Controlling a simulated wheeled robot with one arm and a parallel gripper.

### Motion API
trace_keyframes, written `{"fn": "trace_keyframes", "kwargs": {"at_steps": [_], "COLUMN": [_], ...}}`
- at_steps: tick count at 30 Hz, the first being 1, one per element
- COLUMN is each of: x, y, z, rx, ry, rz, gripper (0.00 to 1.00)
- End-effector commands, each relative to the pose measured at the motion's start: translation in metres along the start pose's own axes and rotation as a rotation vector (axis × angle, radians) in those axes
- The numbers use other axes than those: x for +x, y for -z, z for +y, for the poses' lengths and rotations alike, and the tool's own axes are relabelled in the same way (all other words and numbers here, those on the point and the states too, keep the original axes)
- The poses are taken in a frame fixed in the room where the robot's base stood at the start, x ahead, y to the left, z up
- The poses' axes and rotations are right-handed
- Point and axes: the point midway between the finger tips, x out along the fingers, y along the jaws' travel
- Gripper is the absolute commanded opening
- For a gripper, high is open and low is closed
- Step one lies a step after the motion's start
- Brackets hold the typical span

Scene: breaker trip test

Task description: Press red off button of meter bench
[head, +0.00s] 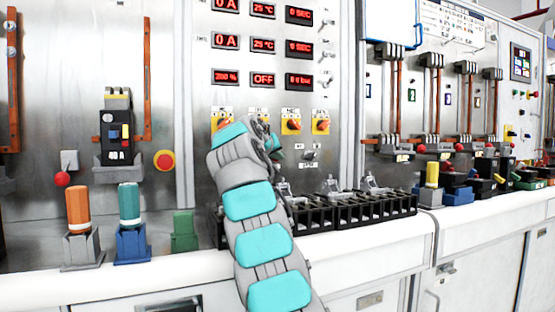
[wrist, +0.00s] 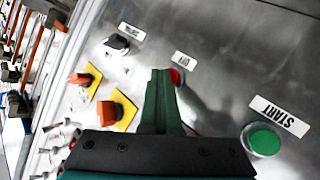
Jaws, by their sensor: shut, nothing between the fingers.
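In the wrist view the red button (wrist: 178,77) is on the metal panel, partly hidden behind my fingers. A small white label (wrist: 185,60) sits just above it; its text is too small to read surely. My gripper (wrist: 162,73) is shut and empty, its dark green fingertips right beside the red button in the picture. I cannot tell whether they touch it. In the head view my arm reaches up to the meter bench panel (head: 290,165) and hides the red button.
A green button (wrist: 263,140) labelled START is to the right in the wrist view. A black knob (wrist: 117,45) and orange switches on yellow plates (wrist: 118,112) are to the left. In the head view a black terminal rack (head: 350,212) stands below the panel, right of my arm.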

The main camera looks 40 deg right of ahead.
Motion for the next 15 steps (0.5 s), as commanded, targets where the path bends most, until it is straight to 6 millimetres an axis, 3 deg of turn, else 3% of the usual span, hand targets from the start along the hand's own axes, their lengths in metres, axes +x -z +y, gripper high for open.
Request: {"fn": "trace_keyframes", "kwargs": {"at_steps": [15], "x": [-0.006], "y": [-0.01], "z": [0.004], "rx": [0.0], "ry": [-0.001], "rz": [0.0], "gripper": [0.0]}}
